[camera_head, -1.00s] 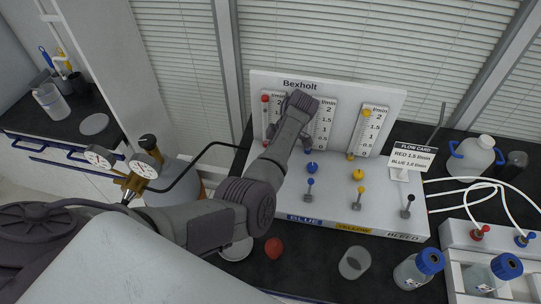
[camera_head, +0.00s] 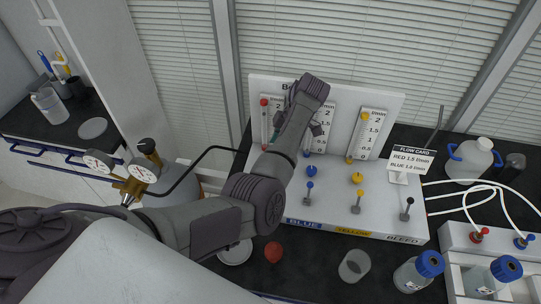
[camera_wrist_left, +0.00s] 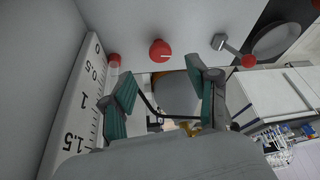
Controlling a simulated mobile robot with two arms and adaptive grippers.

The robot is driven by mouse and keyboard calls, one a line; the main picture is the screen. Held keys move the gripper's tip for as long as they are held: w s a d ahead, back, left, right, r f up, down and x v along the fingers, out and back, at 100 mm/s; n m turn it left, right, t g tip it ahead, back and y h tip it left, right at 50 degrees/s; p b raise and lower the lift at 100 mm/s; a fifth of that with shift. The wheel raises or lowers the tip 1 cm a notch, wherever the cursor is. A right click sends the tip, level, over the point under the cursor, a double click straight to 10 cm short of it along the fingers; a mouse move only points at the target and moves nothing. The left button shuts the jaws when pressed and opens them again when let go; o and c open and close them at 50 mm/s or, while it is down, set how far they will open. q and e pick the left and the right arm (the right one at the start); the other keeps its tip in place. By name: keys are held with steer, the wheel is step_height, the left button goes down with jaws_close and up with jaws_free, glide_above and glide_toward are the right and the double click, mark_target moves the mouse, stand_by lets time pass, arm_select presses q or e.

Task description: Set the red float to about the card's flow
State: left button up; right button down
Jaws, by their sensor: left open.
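The flow card (camera_head: 411,160) reads RED 1.5 l/min and BLUE 1.0 l/min. The white Bexholt panel (camera_head: 340,84) carries upright scaled tubes. The leftmost has a red part (camera_head: 264,102) at its top; I cannot tell whether this is the float. My left gripper (camera_head: 297,130) is over the panel's left half, hiding part of the scales. In the left wrist view my gripper (camera_wrist_left: 165,98) is open, its fingers apart with nothing held. Beyond them are a red knob (camera_wrist_left: 160,50), a red lever tip (camera_wrist_left: 249,61) and a red fitting (camera_wrist_left: 114,60) near the scale's 0.
A blue knob (camera_head: 312,169), a yellow knob (camera_head: 357,178) and small levers stand on the panel's base.

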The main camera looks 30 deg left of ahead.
arm_select(q)
steer(key=v, duration=0.5)
steer(key=shift+w+d+r, duration=0.1)
steer(key=shift+d+r, duration=0.05)
steer(key=shift+r, duration=0.2)
